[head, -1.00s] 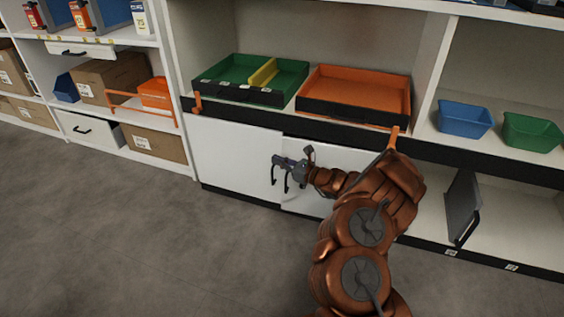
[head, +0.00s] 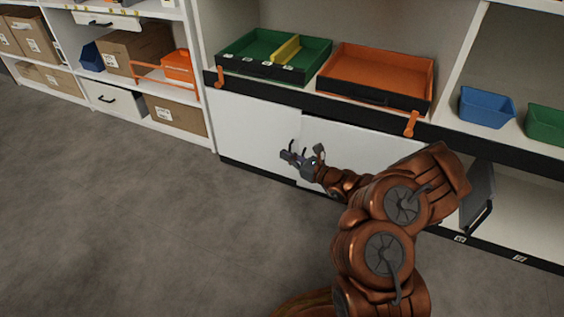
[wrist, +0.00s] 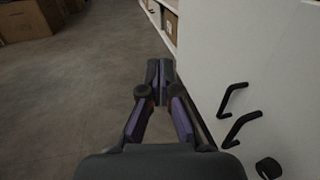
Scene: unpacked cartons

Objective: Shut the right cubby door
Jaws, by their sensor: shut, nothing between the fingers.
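The white left door (head: 255,130) and the white right door (head: 365,148) sit side by side under the trays. The right door looks flush or nearly flush with the left; I cannot tell if a small gap is left at their seam. In the wrist view two black bar handles (wrist: 232,97) (wrist: 241,127) stand out from the white fronts. My gripper (head: 286,155) is shut and empty, in front of the seam. In the wrist view my gripper (wrist: 161,66) points along the fronts, left of the handles and apart from them. My gripper and forearm hide part of the right door.
A grey panel with a dark handle (head: 478,197) stands out from the lower right compartment. A green tray (head: 245,68) and an orange tray (head: 375,72) sit above the doors. Blue (head: 487,107) and green (head: 547,125) bins stand right. The floor (head: 130,220) at left is clear.

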